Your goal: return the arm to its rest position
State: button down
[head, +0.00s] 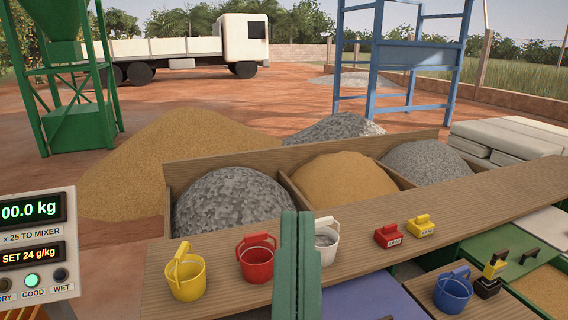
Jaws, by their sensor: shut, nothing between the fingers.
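My gripper (298,216) shows at the bottom middle of the head view as two green fingers side by side, pointing up in the picture. The fingers are shut with nothing between them. They stand in front of the wooden plank (215,291) and cover part of it, between the red bucket (257,262) and the white bucket (327,241). The white bucket is partly hidden behind them. The rest of my arm cannot be made out.
A yellow bucket (186,276) stands left on the plank; red (388,236) and yellow (420,227) weights sit right. A blue bucket (453,291) stands lower right. Behind are bins of gravel (230,203) and sand (343,179). A display panel (35,252) is at left.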

notch_tip(320, 180, up, 32)
jog(key=p, duration=2.7)
jog(key=shift+a+p, duration=0.25)
jog(key=shift+p, duration=0.05)
jog(key=shift+w+f, duration=0.1)
